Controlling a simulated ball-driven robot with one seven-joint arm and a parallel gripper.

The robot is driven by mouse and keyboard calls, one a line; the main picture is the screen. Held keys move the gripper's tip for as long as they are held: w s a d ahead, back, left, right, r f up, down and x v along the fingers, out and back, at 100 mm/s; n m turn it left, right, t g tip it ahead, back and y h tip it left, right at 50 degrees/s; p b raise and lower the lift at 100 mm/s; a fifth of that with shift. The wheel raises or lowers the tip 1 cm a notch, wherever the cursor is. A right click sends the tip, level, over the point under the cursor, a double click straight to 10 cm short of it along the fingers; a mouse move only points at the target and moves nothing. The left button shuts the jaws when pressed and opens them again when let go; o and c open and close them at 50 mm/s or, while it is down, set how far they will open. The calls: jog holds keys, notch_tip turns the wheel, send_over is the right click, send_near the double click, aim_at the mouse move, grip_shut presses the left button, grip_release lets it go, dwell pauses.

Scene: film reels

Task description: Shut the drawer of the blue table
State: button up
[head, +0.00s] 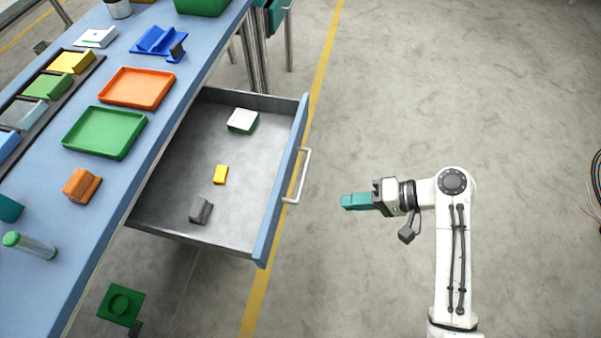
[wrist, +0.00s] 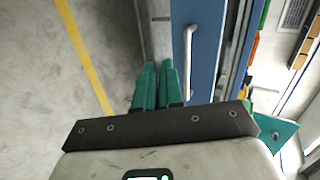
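The drawer (head: 170,212) of the blue table (head: 92,178) stands pulled far out. Its blue front (head: 268,225) carries a pale bar handle (head: 303,172). My gripper (head: 345,202) is to the right of the handle, apart from it, with its teal fingers pointing left towards the drawer front. In the wrist view the two fingers (wrist: 157,65) lie side by side with only a thin gap, holding nothing. The blue front (wrist: 208,50) and the handle (wrist: 187,60) show to the right of the fingers there.
In the drawer lie a white-and-green block (head: 242,120), a yellow block (head: 221,174) and a grey block (head: 201,210). Trays and blocks cover the tabletop. A green piece (head: 120,303) shows below the drawer.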

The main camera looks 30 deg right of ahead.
jog(key=r, duration=0.1)
jog(key=w+d+r+m+t, duration=0.1)
jog(key=d+r+t+y, duration=0.1)
jog(key=shift+w+d+r, duration=0.2)
jog(key=shift+w+r, duration=0.2)
grip_shut()
send_near(287, 177)
jog(key=x, duration=0.5)
jog(key=shift+a+f+b, duration=0.1)
jog(key=shift+f+b, duration=0.05)
jog(key=shift+b, duration=0.25)
jog(key=shift+w+a+t, duration=0.3)
jog(key=shift+w+a, duration=0.1)
jog(key=shift+a, duration=0.1)
jog(key=w+a, duration=1.8)
jog(key=shift+b, duration=0.4)
jog(key=shift+w+a, duration=0.3)
jog(key=shift+w, duration=0.05)
jog(key=shift+w+a+r, duration=0.1)
jog(key=shift+r, duration=0.15)
